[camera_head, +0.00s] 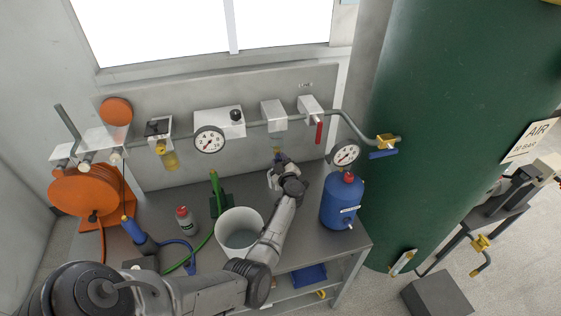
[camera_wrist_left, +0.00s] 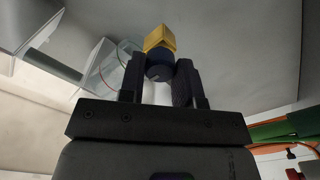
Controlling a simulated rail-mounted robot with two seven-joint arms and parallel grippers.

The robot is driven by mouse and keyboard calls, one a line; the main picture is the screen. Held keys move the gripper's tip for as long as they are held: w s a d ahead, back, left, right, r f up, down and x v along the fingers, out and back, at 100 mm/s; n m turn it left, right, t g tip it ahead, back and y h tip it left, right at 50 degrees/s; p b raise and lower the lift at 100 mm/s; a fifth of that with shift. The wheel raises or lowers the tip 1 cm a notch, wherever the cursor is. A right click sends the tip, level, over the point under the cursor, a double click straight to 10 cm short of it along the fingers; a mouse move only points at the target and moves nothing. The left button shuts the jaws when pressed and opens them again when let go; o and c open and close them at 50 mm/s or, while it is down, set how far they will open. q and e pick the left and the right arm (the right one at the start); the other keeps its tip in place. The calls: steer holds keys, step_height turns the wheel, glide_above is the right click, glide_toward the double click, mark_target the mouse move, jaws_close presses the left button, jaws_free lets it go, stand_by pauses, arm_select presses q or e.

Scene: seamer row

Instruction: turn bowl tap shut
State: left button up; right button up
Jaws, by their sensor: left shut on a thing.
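The bowl tap shows in the left wrist view as a brass body (camera_wrist_left: 160,40) with a dark blue round knob (camera_wrist_left: 159,66) below it. A clear bowl (camera_wrist_left: 120,62) is beside it in that view. In the head view the grey unit (camera_head: 273,115) on the wall pipe is above my left gripper (camera_head: 280,163). The gripper's two fingers (camera_wrist_left: 160,78) are shut on the knob, one on each side. In the head view the tap is small and mostly hidden by the gripper. My right gripper is not in view.
A white bucket (camera_head: 239,230) stands by my left forearm. A blue tank (camera_head: 342,200) with a gauge (camera_head: 346,154) stands to the right on the bench. A red-handled valve (camera_head: 319,132) hangs at upper right. An amber bowl (camera_head: 171,160), grey bottle (camera_head: 186,219) and orange reel (camera_head: 85,197) are left.

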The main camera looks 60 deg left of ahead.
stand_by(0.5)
arm_select(q)
steer(key=o, duration=0.9)
steer(key=shift+o, duration=0.2)
steer(key=shift+d, duration=0.1)
steer(key=shift+d, duration=0.3)
steer(key=p+v, duration=0.1)
steer(key=v, duration=1.2)
steer(key=shift+p, duration=0.3)
steer(key=shift+s, duration=0.1)
